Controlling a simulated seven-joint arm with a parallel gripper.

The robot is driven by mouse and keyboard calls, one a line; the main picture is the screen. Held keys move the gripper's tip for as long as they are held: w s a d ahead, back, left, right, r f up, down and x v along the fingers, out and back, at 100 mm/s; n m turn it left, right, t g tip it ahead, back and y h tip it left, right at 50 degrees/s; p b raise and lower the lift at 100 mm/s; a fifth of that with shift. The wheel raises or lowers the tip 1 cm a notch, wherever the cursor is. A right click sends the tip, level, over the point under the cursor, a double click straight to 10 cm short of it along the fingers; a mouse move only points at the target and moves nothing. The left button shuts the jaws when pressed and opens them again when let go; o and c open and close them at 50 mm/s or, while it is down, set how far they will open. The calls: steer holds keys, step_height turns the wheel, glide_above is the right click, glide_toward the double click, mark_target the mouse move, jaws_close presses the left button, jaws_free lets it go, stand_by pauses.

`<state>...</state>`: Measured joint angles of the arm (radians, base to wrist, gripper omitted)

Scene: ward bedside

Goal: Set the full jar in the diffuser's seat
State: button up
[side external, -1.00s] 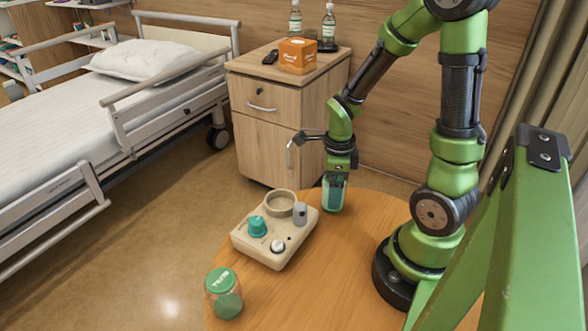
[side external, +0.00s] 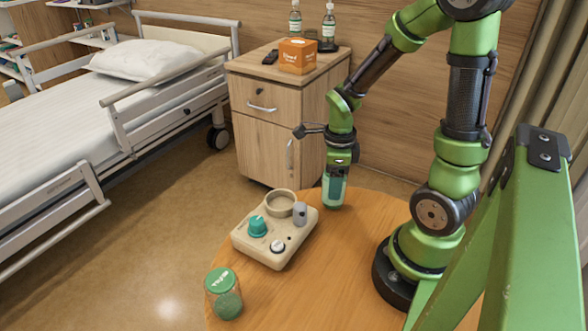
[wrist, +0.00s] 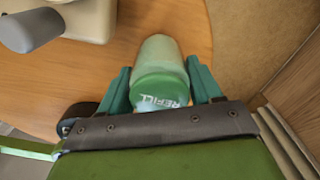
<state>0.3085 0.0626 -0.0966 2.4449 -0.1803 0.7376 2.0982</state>
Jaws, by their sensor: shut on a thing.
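The diffuser (side external: 258,250) is a beige base on the round table with a ring-shaped, empty-looking seat (side external: 280,207) at its back, a teal knob, a grey post and a pale button. My gripper (side external: 335,178) is shut on a jar (side external: 334,197) behind and right of the diffuser. In the wrist view my gripper (wrist: 164,90) has one finger on each side of this jar (wrist: 160,70), whose green lid reads REFILL. I cannot tell whether its bottom touches the table. Another jar (side external: 226,302), green-lidded with green contents in its lower part, stands at the table's front left.
The wooden table (side external: 340,265) is clear between the diffuser and my arm's base. The diffuser's grey post (side external: 299,213) rises beside the seat, on the held jar's side. A bedside cabinet (side external: 258,122) with an orange box and bottles stands behind. A bed is at left.

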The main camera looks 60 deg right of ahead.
step_height(320, 180, up, 8)
steer(key=shift+w+a+f, duration=0.1)
steer(key=shift+f, duration=0.05)
steer(key=w+a+r+n, duration=0.5)
steer(key=w+a, duration=0.3)
steer(key=a, duration=0.2)
glide_above(282, 205)
steer(key=shift+f, duration=3.95)
steer(key=shift+f, duration=0.5)
steer(key=o, duration=1.3)
steer(key=shift+o, duration=0.6)
step_height(282, 205, up, 8)
